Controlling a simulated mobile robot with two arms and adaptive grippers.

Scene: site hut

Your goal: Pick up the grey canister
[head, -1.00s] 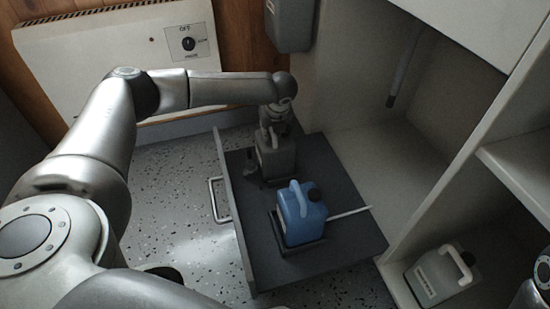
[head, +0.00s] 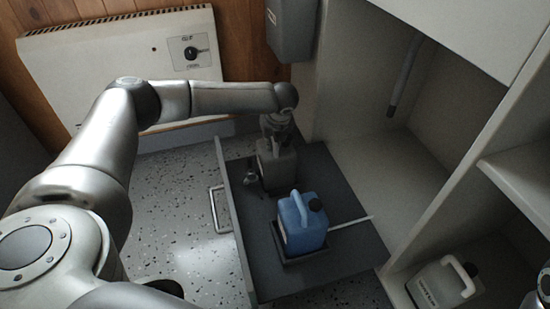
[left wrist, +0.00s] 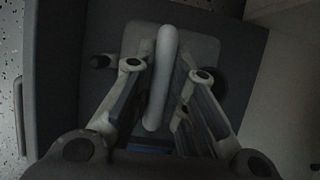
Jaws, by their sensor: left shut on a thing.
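The grey canister (head: 279,171) stands upright at the back of the pulled-out dark drawer (head: 352,262). My left gripper (head: 275,139) is above it, pointing down, and is shut on its handle. In the left wrist view the pale handle (left wrist: 162,70) of the canister lies between the fingers of the left gripper (left wrist: 158,82), with the grey body below. I see no clear gap under the canister.
A blue canister (head: 304,232) stands in a dark tray in the same drawer, close in front, with a white rod (head: 351,222) beside it. A pale canister (head: 441,285) sits in the lower right compartment. A wall heater (head: 110,75) is behind my left arm.

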